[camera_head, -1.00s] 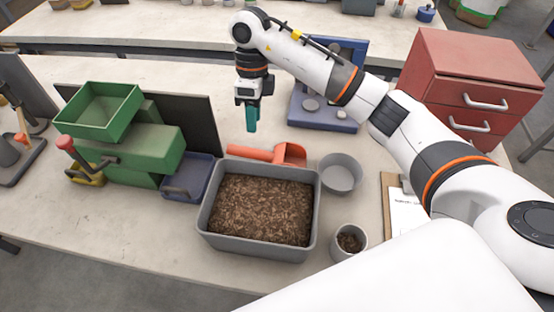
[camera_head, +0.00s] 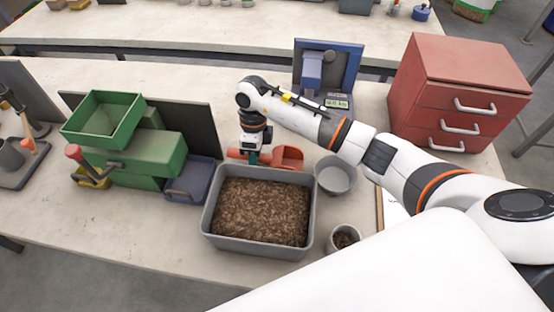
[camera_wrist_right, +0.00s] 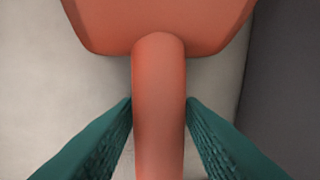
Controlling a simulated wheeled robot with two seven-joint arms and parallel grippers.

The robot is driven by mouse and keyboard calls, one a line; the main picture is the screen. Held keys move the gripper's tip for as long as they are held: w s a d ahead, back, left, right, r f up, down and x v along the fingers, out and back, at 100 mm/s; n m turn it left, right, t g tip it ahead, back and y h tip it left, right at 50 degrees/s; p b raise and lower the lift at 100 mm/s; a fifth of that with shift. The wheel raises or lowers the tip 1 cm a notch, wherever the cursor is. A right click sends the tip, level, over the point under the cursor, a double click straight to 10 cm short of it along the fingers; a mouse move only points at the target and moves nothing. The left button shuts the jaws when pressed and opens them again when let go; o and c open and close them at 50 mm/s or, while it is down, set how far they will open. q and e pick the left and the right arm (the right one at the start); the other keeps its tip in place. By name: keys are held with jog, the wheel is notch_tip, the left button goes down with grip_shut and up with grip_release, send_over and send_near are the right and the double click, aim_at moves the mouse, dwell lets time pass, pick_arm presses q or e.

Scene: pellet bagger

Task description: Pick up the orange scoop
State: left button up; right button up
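The orange scoop (camera_head: 288,157) lies on the table behind the grey tub of brown pellets (camera_head: 209,222), its handle to the left and its bowl to the right. My right gripper (camera_head: 252,160) is down at the handle. In the right wrist view the scoop's handle (camera_wrist_right: 158,105) runs between the two teal fingers of the right gripper (camera_wrist_right: 159,100), whose tips lie against its sides. The bowl (camera_wrist_right: 160,25) fills the top of that view. The scoop looks level and low at the table. My left gripper is in neither view.
A round grey bowl (camera_head: 335,175) stands just right of the scoop. A small cup (camera_head: 344,238) with pellets stands in front of it. A blue scale (camera_head: 327,75) is behind, red drawers (camera_head: 460,90) at right. A green machine (camera_head: 140,155) and blue tray (camera_head: 191,181) stand at left.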

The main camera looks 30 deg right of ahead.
jog(key=shift+c, duration=0.3)
grip_shut()
